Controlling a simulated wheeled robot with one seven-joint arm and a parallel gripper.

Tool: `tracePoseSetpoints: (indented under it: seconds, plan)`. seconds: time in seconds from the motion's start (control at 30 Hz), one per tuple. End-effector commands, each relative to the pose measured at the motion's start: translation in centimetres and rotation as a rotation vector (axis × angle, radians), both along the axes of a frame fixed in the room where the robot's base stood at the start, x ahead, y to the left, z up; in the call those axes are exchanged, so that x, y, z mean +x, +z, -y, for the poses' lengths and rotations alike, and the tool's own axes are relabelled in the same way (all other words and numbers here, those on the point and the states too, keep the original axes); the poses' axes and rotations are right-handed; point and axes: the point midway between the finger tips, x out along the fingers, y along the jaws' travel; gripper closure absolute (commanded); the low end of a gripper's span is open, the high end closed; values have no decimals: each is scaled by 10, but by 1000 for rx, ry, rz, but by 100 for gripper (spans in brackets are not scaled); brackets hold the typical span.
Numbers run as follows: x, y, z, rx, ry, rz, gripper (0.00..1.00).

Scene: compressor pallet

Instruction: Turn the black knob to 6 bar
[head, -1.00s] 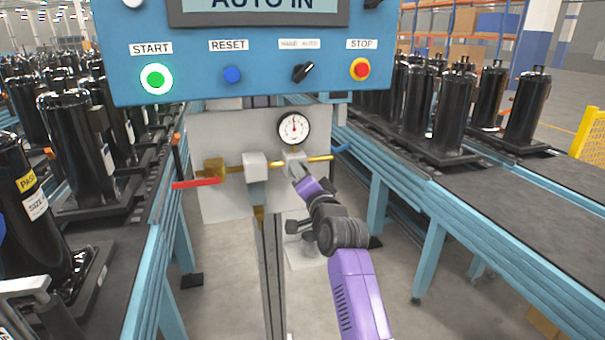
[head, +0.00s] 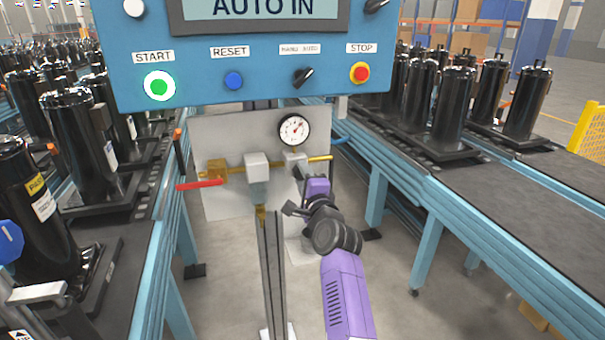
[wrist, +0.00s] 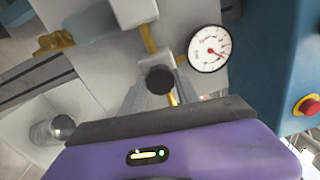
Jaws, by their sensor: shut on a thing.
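The black knob (wrist: 160,80) sits below the regulator's light grey body (head: 295,159), in the middle of the wrist view. My gripper (head: 300,170) reaches up to it from below, and its grey fingers are closed around the knob. In the head view the knob cannot be made out clearly at the fingers. The round white pressure gauge (head: 294,130) is above the regulator; it also shows in the wrist view (wrist: 210,48). Its needle points to the upper right in the head view. The numbers are too small to read.
A blue control panel (head: 205,93) hangs above, with START lit green and a red STOP button (head: 359,73). A red lever (head: 200,184) is on the brass pipe at left. Conveyors with black compressors (head: 455,105) flank both sides.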

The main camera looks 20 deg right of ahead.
Motion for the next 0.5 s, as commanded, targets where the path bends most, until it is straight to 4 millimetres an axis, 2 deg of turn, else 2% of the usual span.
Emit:
tracePoseSetpoints:
  seconds: [0.5]
  plan:
    - [0, -2, 1, 41, -1, -3, 100]
